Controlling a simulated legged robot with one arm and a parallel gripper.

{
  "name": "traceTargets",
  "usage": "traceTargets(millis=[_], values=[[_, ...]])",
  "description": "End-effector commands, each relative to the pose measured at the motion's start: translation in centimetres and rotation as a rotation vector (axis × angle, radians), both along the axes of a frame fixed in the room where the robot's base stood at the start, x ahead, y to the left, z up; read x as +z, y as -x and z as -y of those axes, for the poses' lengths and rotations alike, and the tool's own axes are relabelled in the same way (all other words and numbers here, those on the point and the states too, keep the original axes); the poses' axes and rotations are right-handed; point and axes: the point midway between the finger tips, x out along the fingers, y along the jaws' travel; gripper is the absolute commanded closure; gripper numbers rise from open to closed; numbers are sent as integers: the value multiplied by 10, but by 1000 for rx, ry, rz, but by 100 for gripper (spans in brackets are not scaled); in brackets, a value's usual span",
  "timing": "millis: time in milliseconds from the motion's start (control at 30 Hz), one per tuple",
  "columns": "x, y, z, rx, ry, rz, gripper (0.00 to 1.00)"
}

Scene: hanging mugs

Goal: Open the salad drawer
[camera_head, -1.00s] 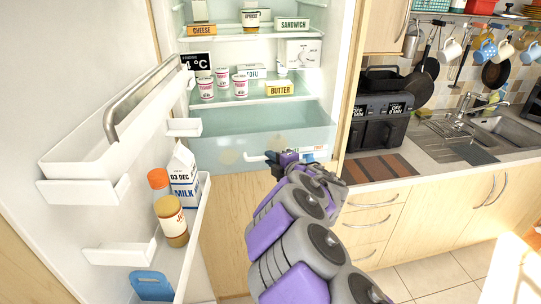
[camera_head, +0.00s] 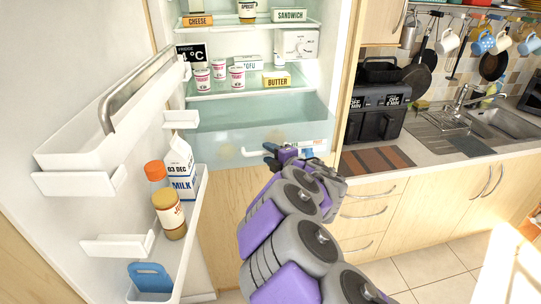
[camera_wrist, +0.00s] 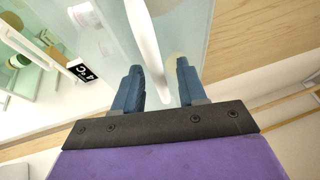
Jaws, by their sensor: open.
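The salad drawer (camera_head: 228,145) is a translucent, pale blue-green bin at the bottom of the open fridge, and it looks shut. A white bar handle (camera_head: 318,151) runs across its front, partly hidden by my gripper. In the wrist view, the white handle (camera_wrist: 146,40) runs lengthwise into the gap between the two blue fingers of my gripper (camera_wrist: 159,68). The fingers are open and apart, with space visible on both sides of the bar. I cannot tell whether either finger touches it.
The open fridge door at the left has shelves with a milk carton (camera_head: 180,170), a jar (camera_head: 169,215) and a bottle. Above the drawer, a glass shelf holds butter (camera_head: 276,79), tofu and several cups. Counter and cabinets stand at the right. Floor shows at the lower right.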

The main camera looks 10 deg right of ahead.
Motion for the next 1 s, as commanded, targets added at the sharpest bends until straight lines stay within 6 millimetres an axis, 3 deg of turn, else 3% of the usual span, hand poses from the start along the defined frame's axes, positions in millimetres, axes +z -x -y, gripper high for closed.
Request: traceTargets(millis=[267,900,1000], values=[[4,12,6,-4,3,1,59],[22,106,45,-2,2,-1,59],[21,113,50,-6,-3,4,59]])
